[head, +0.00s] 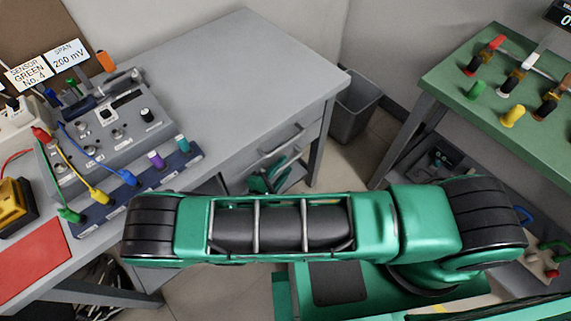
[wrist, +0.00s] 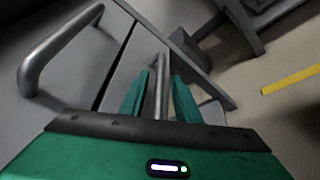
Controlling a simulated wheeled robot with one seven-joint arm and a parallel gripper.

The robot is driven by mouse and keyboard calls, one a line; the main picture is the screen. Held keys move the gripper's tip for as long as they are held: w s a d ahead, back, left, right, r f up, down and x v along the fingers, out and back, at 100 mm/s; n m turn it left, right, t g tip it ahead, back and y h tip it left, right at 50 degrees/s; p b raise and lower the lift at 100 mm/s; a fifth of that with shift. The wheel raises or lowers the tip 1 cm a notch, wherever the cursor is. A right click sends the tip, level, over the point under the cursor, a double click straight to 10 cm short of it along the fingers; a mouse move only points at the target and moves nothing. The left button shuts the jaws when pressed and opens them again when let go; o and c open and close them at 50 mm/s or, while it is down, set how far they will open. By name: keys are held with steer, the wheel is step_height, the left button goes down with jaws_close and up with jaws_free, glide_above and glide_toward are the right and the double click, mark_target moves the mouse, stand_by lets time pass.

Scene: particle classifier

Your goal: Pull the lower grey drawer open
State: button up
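The lower grey drawer (wrist: 123,72) is under the grey desk and its front shows in the wrist view. Its metal bar handle (wrist: 158,90) passes between the two green fingers of my gripper (wrist: 160,82). Narrow gaps show on both sides of the bar, so the fingers look open around it. In the head view my gripper (head: 268,179) is at the drawer fronts below the desk top, partly hidden by my arm. The drawer looks about flush with the one above, though my arm hides much of it.
The upper drawer's handle (wrist: 58,50) is close on the left in the wrist view. The desk top (head: 225,75) holds a control panel (head: 110,120) with cables. A grey bin (head: 353,108) stands behind the desk's right leg. A green table (head: 500,95) is at right.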

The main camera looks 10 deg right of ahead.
steer(key=shift+x, duration=0.75)
steer(key=shift+c, duration=0.5)
